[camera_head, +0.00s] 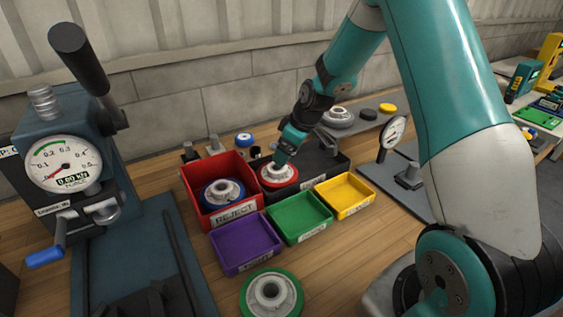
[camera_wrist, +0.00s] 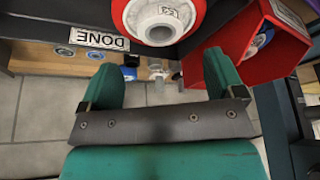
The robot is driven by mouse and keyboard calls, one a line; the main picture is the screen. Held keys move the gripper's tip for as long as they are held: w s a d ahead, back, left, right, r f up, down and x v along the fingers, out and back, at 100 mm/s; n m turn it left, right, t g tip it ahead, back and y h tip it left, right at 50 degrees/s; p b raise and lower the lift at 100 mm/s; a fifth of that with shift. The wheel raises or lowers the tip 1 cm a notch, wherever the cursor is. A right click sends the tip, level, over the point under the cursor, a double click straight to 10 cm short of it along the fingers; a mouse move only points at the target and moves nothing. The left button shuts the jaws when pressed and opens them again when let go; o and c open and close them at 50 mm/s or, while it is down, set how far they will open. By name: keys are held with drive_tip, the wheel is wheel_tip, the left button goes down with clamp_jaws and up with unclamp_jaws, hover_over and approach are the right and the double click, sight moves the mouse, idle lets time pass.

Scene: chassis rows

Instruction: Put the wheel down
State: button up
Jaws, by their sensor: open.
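A red-rimmed wheel (camera_head: 278,174) with a pale hub lies in the black tray (camera_head: 322,160). In the wrist view, the wheel (camera_wrist: 157,16) shows at the top edge, partly cut off, beside the tray's DONE label. My gripper (camera_head: 281,158) is just over the wheel in the head view and hides a little of it. In the wrist view my gripper (camera_wrist: 163,78) has its two green fingers wide apart with nothing held between them. I cannot tell whether a finger touches the wheel.
The red REJECT bin (camera_head: 242,211), holding a blue-rimmed wheel (camera_head: 222,192), stands close left of the black tray. Purple (camera_head: 246,245), green (camera_head: 300,217) and yellow (camera_head: 345,196) bins stand in front. A green-rimmed wheel (camera_head: 271,292) lies nearer. A gauge press (camera_head: 66,165) stands left.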

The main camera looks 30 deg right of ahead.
drive_tip(key=a+v, duration=0.1)
drive_tip(key=v, duration=0.4)
drive_tip(key=s+a+r+g+y, duration=0.1)
drive_tip(key=s+a+r, duration=0.35)
drive_tip(key=a, duration=0.25)
drive_tip(key=s+a+r, duration=0.4)
drive_tip(key=s+a, duration=0.2)
drive_tip(key=a, duration=0.1)
drive_tip(key=s+a+r+g, duration=0.1)
drive_tip(key=s+a, duration=0.2)
drive_tip(key=s, duration=0.6)
drive_tip(key=s+a+r+g, duration=0.1)
drive_tip(key=s+a, duration=0.3)
drive_tip(key=s, duration=0.6)
drive_tip(key=shift+a+r+g+y, duration=0.15)
drive_tip(key=shift+r+g+y, duration=0.2)
drive_tip(key=shift+r, duration=0.45)
